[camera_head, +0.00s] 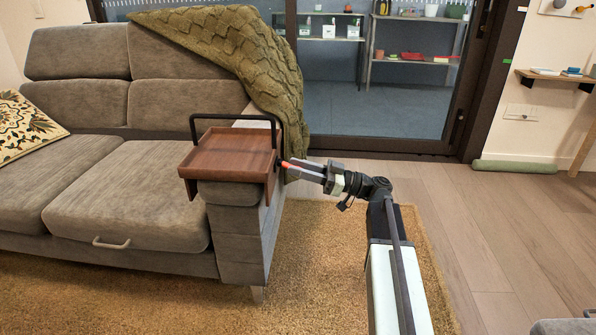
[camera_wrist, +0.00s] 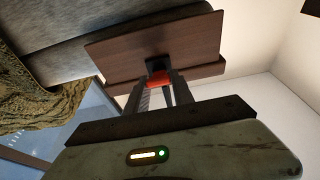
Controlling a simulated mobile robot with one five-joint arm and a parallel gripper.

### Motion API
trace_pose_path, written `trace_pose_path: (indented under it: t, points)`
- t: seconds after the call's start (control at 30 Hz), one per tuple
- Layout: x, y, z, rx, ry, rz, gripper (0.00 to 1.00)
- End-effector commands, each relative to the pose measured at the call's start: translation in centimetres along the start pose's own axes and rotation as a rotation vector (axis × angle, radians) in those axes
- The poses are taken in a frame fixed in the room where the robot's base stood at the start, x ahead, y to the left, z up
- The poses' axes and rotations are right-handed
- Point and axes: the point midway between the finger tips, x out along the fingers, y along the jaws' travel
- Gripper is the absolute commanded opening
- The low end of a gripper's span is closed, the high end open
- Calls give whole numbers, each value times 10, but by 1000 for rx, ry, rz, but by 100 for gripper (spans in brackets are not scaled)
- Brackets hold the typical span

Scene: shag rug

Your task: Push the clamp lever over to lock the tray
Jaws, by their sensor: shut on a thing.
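The brown wooden tray (camera_head: 228,153) sits over the sofa's armrest, with a black bar handle (camera_head: 235,117) standing above it. The clamp lever (camera_head: 285,164) shows as a small red-orange tip at the tray's right side. My gripper (camera_head: 290,167) reaches in from the right and is shut on that tip. In the wrist view, the red lever grip (camera_wrist: 158,78) lies between my gripper's two fingers (camera_wrist: 157,88), just below a dark mount on the tray's side. The tray (camera_wrist: 120,50) fills the upper middle there. The rest of the lever is mostly hidden.
The grey sofa (camera_head: 125,205) spreads to the left, with a green knitted throw (camera_head: 250,50) over its back near the tray. A tan shag rug (camera_head: 320,270) lies in front.

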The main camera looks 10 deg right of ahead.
Motion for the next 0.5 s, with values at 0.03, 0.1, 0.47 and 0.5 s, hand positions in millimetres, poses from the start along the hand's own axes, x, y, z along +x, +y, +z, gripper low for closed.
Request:
trace_pose_path:
  t: [0.03,0.1,0.47,0.5]
  points:
    - [0,0,-1,0,1,0,0]
    - [0,0,-1,0,1,0,32]
    - [0,0,-1,0,0,0,51]
    - [-2,0,-1,0,0,1,51]
